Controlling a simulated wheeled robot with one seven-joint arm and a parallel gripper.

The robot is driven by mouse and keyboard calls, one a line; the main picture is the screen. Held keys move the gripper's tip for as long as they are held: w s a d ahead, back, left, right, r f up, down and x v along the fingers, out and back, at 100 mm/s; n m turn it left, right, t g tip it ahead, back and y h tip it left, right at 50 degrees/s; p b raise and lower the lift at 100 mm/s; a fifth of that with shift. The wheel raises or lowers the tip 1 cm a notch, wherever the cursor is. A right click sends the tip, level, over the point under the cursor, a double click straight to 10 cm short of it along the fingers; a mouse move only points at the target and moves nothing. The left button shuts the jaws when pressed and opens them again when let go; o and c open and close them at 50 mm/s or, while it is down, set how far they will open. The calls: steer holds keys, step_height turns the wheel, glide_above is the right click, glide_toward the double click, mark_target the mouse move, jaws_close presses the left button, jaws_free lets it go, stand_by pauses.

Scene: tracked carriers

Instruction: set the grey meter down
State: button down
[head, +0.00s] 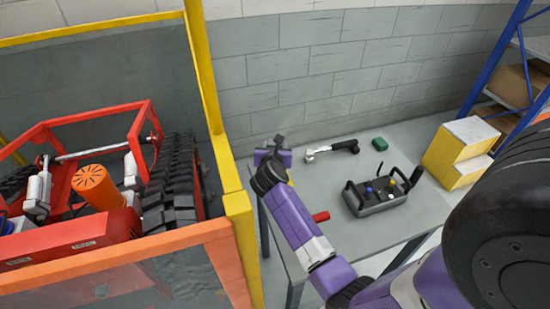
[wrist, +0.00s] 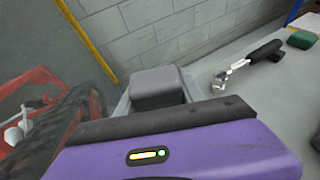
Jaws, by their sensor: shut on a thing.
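My gripper (head: 273,156) is at the far left corner of the grey table (head: 333,240) in the head view, and it is shut on the grey meter. The meter (wrist: 158,88) shows in the wrist view as a dark grey block with rounded edges, just beyond the purple gripper body. In the head view only a small dark part of the meter (head: 279,141) shows above the gripper. The gripper body hides the fingertips and the meter's lower part. I cannot tell whether the meter touches the table.
A black-handled tool (head: 345,146), a green block (head: 380,144), a red cylinder (head: 320,216) and a black-handled control box (head: 382,205) are on the table. A red tracked carrier (head: 100,215) inside a yellow frame (head: 240,235) stands left. Yellow steps (head: 450,158) stand right.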

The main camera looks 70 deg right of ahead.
steer(key=shift+f+b, duration=0.35)
steer(key=shift+f, duration=2.1)
steer(key=shift+f, duration=0.15)
steer(key=c, duration=0.7)
jaws_free()
steer(key=shift+a, duration=0.2)
steer(key=v, duration=1.1)
steer(key=shift+s+a+r, duration=0.2)
steer(key=shift+a+r, duration=0.05)
steer(key=shift+r, duration=0.1)
